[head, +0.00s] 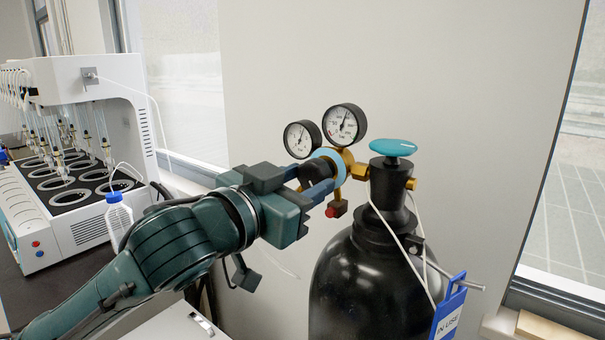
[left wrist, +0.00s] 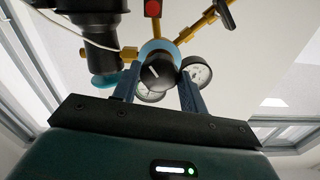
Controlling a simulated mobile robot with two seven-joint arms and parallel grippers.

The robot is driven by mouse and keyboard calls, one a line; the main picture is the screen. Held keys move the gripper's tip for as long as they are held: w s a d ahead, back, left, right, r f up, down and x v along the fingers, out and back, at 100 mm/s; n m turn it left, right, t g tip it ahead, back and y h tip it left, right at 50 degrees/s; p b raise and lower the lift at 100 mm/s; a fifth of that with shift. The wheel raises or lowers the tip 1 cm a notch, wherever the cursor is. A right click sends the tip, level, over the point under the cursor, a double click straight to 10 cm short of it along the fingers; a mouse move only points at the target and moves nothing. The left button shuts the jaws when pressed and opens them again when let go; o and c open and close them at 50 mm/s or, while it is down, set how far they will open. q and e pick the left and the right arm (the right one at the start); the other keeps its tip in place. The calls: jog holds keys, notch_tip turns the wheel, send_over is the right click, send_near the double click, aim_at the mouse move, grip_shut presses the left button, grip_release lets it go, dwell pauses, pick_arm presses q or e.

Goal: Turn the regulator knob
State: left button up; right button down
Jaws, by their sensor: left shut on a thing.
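The black regulator knob (left wrist: 158,72) has a white mark on its face and a light-blue ring behind it. It joins the brass regulator (head: 350,163) with two round gauges (head: 344,124), beside the neck of the black gas cylinder (head: 358,272). My left gripper (head: 322,178) reaches in from the left and is shut on the knob. In the left wrist view its two blue fingers (left wrist: 158,82) stand on either side of the knob. In the head view the fingers partly hide the knob. My right gripper is not in view.
A teal valve handwheel (head: 393,147) tops the cylinder. A blue "IN USE" tag (head: 447,312) hangs at the cylinder's right on a white cord. A white distiller (head: 90,150) and a blue-capped bottle (head: 118,215) stand at the left. A bare wall is behind.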

pick_arm(q)
jog(key=o, duration=1)
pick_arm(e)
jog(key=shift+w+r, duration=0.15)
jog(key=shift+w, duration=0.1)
pick_arm(q)
jog(key=shift+s+a, duration=0.3)
jog(key=shift+s, duration=0.05)
jog(key=b+v, duration=1)
jog(key=v, duration=0.2)
jog(key=shift+b, duration=0.35)
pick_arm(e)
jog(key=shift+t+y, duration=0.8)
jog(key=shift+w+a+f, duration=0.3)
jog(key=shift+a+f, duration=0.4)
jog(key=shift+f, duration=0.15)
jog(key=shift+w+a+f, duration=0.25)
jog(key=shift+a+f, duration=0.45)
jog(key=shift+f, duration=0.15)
